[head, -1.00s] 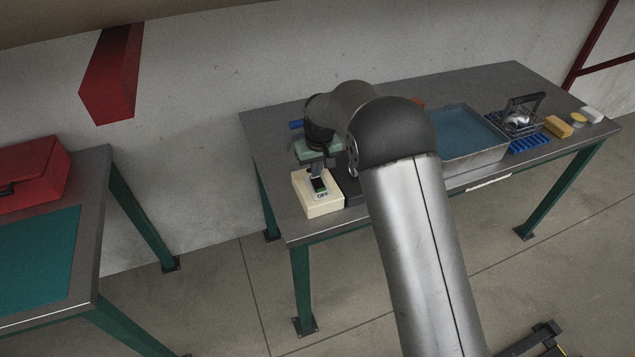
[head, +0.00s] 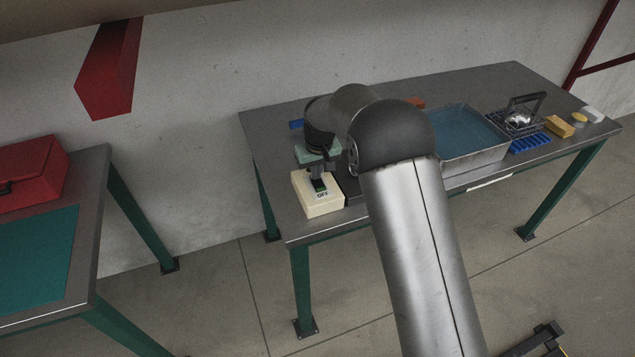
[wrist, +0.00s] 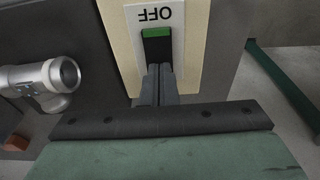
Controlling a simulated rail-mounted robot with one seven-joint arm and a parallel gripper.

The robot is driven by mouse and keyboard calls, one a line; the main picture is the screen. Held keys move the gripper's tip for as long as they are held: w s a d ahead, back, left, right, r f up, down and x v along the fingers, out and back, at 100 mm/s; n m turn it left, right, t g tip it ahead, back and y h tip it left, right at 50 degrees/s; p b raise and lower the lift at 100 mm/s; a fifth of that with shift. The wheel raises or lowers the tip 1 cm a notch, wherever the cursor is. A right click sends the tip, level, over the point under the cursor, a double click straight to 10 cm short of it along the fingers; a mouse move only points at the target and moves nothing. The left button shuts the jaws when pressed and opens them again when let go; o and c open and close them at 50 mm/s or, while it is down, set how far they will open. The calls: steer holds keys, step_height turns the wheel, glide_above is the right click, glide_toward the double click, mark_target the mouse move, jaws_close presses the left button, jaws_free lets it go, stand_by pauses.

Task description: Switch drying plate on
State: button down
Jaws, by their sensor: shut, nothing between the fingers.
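A cream switch box (head: 318,203) stands at the near left corner of the far bench. Its top has a white label reading OFF and a black rocker switch with a green end; the rocker shows in the wrist view (wrist: 157,48), green end beside the label. My gripper (wrist: 158,72) is shut and empty, its fingertips at the rocker's end away from the label. I cannot tell whether they touch it. In the head view my gripper (head: 316,173) is above the box. The dark plate (head: 351,190) right of the box is mostly hidden by my arm.
A silver pipe-like casting (wrist: 45,78) lies left of the box in the wrist view. A red toolbox (head: 32,170) sits on the left table.

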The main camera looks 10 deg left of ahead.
steer(key=shift+r+p, duration=1.7)
steer(key=shift+r, duration=1.7)
steer(key=s+d+r+m, duration=0.2)
steer(key=s+d+r, duration=0.4)
steer(key=d, duration=0.4)
steer(key=s+d+r+m, duration=0.2)
steer(key=s+d+r, duration=0.45)
steer(key=d, duration=0.45)
steer(key=s+d+m, duration=0.1)
steer(key=s+d, duration=0.2)
steer(key=s, duration=0.4)
steer(key=s+d+f+m, duration=0.1)
steer(key=s+d, duration=0.3)
steer(key=s, duration=0.3)
steer(key=s+d+f+m+h, duration=0.1)
steer(key=s+d, duration=0.2)
steer(key=s, duration=0.5)
steer(key=shift+d+f, duration=0.25)
steer(key=shift+d, duration=0.1)
